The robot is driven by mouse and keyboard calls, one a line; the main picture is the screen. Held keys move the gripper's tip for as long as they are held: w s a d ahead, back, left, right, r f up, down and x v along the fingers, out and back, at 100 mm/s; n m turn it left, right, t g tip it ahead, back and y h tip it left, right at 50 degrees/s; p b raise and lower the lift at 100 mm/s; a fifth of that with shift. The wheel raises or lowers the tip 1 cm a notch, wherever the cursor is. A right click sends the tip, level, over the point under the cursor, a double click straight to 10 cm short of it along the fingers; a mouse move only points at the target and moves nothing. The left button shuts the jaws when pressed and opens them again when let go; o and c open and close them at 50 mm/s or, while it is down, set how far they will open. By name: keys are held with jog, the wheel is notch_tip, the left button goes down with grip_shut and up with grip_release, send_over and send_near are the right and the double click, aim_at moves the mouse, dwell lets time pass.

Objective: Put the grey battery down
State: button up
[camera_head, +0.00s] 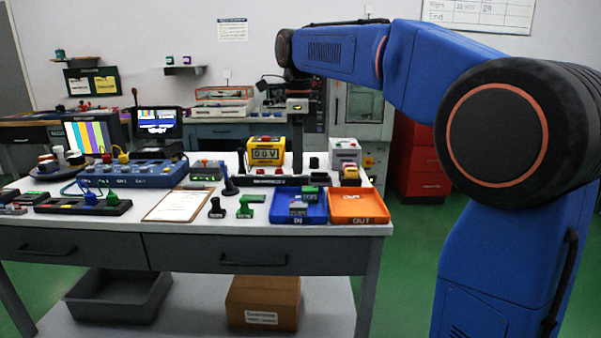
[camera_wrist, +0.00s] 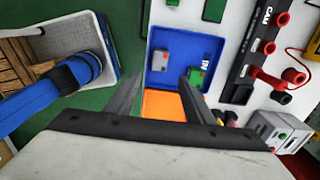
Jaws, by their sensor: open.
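The grey battery (camera_head: 298,209) lies in the blue IN tray (camera_head: 277,217) at the front of the workbench. In the wrist view a grey block (camera_wrist: 161,62), apparently this battery, lies on the tray floor by the left wall of the blue tray (camera_wrist: 180,36). A green and grey block (camera_wrist: 196,77) lies in the same tray to its right. My gripper (camera_wrist: 162,82) is open, with nothing between its fingers. It is above the trays and apart from the battery; its fingertips are hard to make out in the head view.
The orange OUT tray (camera_head: 358,204) stands right of the blue one and looks empty. A yellow meter (camera_head: 265,152), a clipboard (camera_head: 178,205), green and black stamp-like pieces (camera_head: 245,208) and a blue test unit (camera_head: 137,173) occupy the bench. The bench's front edge is close to the trays.

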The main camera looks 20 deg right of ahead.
jog(key=shift+r, duration=0.15)
jog(key=s+d+f+n+t, duration=0.2)
jog(key=s+f+n, duration=0.8)
jog(key=s, duration=0.5)
jog(key=s+d+f+n+t, duration=0.2)
jog(key=s+d+f+n, duration=0.3)
jog(key=s+f+n, duration=0.6)
jog(key=s+f, duration=0.3)
jog(key=s, duration=0.2)
jog(key=shift+d+f+n+t, duration=0.2)
jog(key=shift+f+n+t, duration=0.1)
jog(key=shift+t, duration=0.1)
